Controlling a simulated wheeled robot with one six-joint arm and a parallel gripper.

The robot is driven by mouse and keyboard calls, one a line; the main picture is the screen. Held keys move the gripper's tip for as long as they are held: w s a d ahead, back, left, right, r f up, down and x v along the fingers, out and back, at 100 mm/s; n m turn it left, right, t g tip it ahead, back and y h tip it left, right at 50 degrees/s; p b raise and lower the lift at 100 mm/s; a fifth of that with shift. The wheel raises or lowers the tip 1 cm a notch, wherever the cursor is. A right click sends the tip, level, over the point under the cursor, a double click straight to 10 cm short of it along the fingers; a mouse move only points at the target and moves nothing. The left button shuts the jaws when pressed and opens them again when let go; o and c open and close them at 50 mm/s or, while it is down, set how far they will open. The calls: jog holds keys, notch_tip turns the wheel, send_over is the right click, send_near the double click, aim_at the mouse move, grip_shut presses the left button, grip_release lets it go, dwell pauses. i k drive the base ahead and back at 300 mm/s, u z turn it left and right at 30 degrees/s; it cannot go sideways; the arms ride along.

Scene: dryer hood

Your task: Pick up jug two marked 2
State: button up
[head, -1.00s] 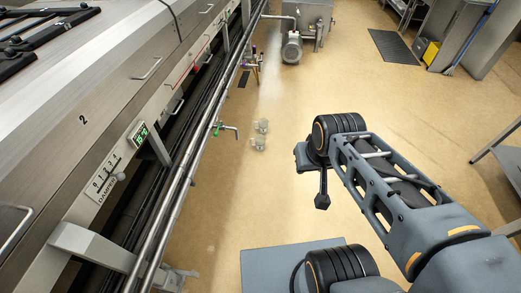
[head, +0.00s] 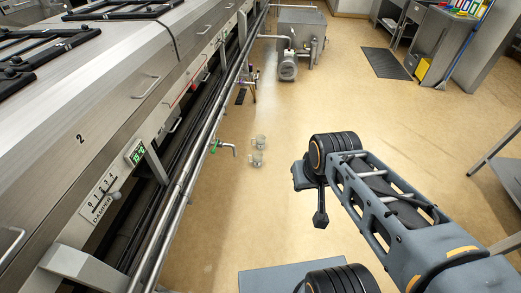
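Two small clear jugs stand on the floor left of my arm, close together. The far jug (head: 260,141) is just behind the near jug (head: 257,158). Both are too small here to read any mark, so I cannot tell which is jug two. My gripper (head: 320,219) hangs at the end of the folded arm, right of and nearer than the jugs and apart from them. It shows only as a small dark shape, and its fingers cannot be made out. Nothing is seen held in it.
The long steel machine (head: 120,110) with pipes along its side fills the left. A green-handled tap (head: 226,148) sticks out left of the jugs. A pump (head: 288,66) stands farther back. A table (head: 500,165) is at the right edge. The floor around the jugs is open.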

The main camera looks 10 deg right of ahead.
aim_at(257, 155)
jog(key=z, duration=0.75)
jog(key=i, duration=3.85)
jog(key=u, duration=4.35)
jog(key=i, duration=0.55)
jog(key=u, duration=0.3)
